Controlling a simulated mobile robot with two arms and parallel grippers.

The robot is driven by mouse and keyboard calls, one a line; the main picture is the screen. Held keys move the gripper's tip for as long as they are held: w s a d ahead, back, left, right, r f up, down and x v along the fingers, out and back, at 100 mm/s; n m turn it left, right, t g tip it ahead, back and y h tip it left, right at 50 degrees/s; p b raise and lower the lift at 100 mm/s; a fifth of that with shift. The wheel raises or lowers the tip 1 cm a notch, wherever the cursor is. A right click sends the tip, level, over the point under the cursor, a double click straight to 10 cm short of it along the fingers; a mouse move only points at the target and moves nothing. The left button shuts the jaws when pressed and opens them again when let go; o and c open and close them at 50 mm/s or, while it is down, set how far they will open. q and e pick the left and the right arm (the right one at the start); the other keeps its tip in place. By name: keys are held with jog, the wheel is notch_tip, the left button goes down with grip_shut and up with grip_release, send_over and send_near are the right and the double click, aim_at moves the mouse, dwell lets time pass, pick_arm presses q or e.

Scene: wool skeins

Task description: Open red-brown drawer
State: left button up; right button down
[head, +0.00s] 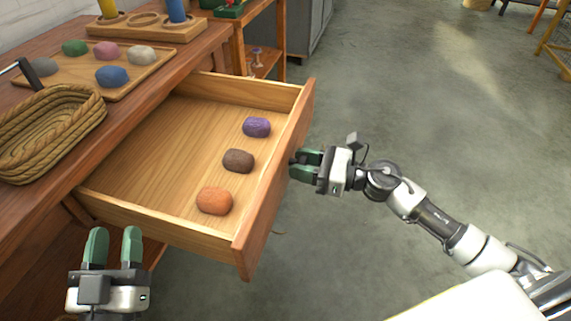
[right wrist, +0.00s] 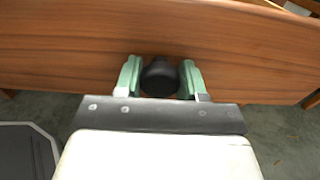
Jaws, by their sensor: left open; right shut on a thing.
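The red-brown drawer (head: 255,222) stands pulled well out of the wooden cabinet in the head view. Inside lie an orange skein (head: 214,201), a brown skein (head: 238,161) and a purple skein (head: 257,127). My right gripper (head: 299,166) is at the drawer's front. In the right wrist view its green fingers (right wrist: 160,80) are shut on the round black knob (right wrist: 159,76) of the drawer front (right wrist: 150,40). My left gripper (head: 112,245) is open and empty, near the drawer's near side and below the cabinet top.
On the cabinet top (head: 60,205) sit a woven basket (head: 97,115), a wooden board (head: 128,88) with several coloured skeins, and a wooden holder (head: 150,33) with yellow and blue upright pieces. Grey floor (head: 420,120) to the right of the drawer is clear.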

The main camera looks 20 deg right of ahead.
pick_arm(q)
jog(key=shift+s+d+r+t+h, duration=0.2)
jog(key=shift+s+r+t, duration=0.2)
jog(key=shift+r+t, duration=0.15)
jog(key=shift+s+d+r+t+h, duration=0.15)
jog(key=shift+s+r+t, duration=0.2)
jog(key=shift+r+t, duration=0.2)
pick_arm(e)
jog(key=shift+v, duration=1.25)
jog(key=c, duration=0.7)
grip_release()
jog(key=shift+o, duration=0.2)
pick_arm(q)
jog(key=shift+w+f+g, duration=0.3)
jog(key=shift+f+g, duration=0.15)
jog(key=shift+g, duration=0.05)
pick_arm(e)
jog(key=v, duration=1)
jog(key=shift+s+d, duration=0.3)
pick_arm(q)
jog(key=shift+s, duration=0.1)
